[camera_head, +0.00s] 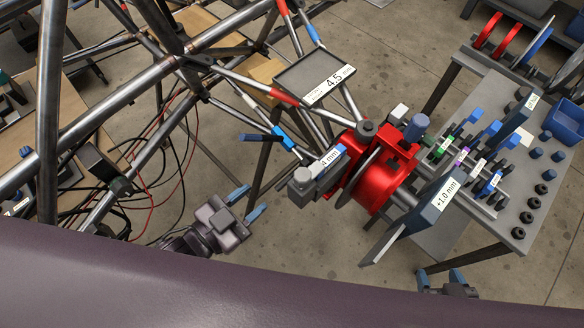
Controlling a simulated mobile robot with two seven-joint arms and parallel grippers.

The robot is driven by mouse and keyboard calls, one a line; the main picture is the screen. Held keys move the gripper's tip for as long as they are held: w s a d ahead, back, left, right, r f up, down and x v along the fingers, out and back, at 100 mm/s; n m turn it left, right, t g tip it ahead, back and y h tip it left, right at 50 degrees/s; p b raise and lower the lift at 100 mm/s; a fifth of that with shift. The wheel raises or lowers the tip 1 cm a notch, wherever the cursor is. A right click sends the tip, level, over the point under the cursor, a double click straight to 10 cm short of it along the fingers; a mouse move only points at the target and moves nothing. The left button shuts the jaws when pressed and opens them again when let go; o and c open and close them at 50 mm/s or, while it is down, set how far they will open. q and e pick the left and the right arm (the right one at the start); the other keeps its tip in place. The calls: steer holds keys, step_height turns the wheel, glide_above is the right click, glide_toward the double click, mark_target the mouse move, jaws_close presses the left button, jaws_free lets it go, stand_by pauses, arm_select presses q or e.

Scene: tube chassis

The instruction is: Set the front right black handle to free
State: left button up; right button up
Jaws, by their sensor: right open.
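A red clamp-like machine (378,172) with dark knobs sits right of centre, at the tube chassis. Which part is the front right black handle I cannot tell. A dark upright knob (366,129) on the machine's upper side and a thin dark lever (260,137) near a blue-marked tube are both in view. My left gripper (248,204) has blue fingertips spread apart, is empty, and is left of and below the machine in the picture. My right gripper (441,278) is open, its blue fingertips apart at the bottom, below the grey table; the purple foreground edge partly hides it.
Steel chassis tubes (180,62) fill the upper left, with loose cables (180,140) beneath. A grey table (490,230) at right carries several small knobs, coloured blocks and a blue bin (564,121). A "+1.0 mm" plate (436,203) stands near the machine. Concrete floor shows between.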

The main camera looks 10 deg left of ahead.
mark_target(282, 183)
arm_select(q)
steer(key=shift+h, duration=0.9)
steer(key=w+d+b, duration=0.1)
steer(key=w, duration=0.1)
steer(key=w+d+f+b, duration=0.1)
steer(key=d+b, duration=0.1)
steer(key=w+d+f+b, duration=0.1)
steer(key=w+d+b, duration=0.1)
steer(key=shift+w+d+f, duration=0.1)
steer(key=shift+w+d, duration=0.05)
steer(key=shift+w, duration=0.2)
steer(key=shift+x, duration=0.8)
arm_select(e)
steer(key=shift+n, duration=0.5)
steer(key=f, duration=0.2)
steer(key=a+f, duration=0.1)
steer(key=f, duration=0.1)
steer(key=shift+w, duration=0.1)
arm_select(q)
steer(key=shift+c, duration=0.5)
arm_select(e)
steer(key=shift+g, duration=0.3)
arm_select(q)
jaws_close()
arm_select(e)
steer(key=shift+s+d+f, duration=0.1)
steer(key=shift+s+f, duration=0.1)
steer(key=shift+s, duration=0.05)
